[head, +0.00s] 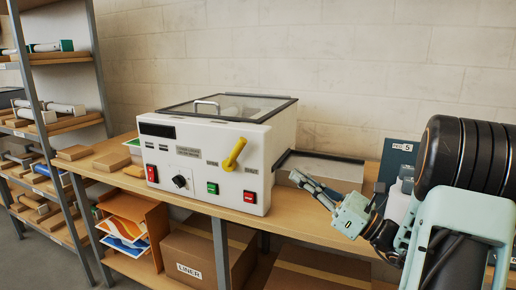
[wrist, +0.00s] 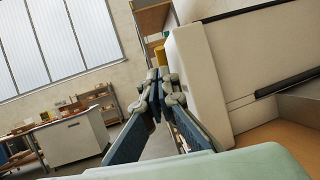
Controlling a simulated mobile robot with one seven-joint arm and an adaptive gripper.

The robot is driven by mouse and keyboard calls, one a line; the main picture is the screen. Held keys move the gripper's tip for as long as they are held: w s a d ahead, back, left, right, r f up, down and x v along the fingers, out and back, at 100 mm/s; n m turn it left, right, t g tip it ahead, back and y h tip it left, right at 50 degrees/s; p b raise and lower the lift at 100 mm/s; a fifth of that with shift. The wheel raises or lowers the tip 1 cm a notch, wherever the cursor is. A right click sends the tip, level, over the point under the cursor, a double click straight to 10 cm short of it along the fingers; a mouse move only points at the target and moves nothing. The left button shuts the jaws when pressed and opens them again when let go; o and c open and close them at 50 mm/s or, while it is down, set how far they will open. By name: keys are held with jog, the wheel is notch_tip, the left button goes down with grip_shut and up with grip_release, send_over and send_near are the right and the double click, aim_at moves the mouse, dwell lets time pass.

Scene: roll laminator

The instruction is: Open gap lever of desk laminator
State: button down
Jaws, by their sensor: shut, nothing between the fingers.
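The white desk laminator (head: 204,149) stands on a wooden bench with its front panel facing the head camera. Its yellow gap lever (head: 235,154) sits at the upper right of that panel, tilted up to the right. My gripper (head: 294,177) is shut and empty, to the right of the laminator and apart from the lever, pointing up and left. In the wrist view my gripper's fingers (wrist: 157,80) are together beside the laminator's white side (wrist: 200,85).
The panel also carries a black knob (head: 180,181), a green switch (head: 212,188) and red switches (head: 250,197). A clear lid with a handle (head: 207,104) tops the machine. A grey tray (head: 320,168) is behind my gripper. Boxes (head: 205,250) fill the shelf below.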

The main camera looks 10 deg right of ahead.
aim_at(255, 146)
jog(key=x, duration=1.4)
jog(key=shift+w+a+r+p, duration=0.15)
jog(key=shift+r+p, duration=0.15)
jog(key=shift+p, duration=0.15)
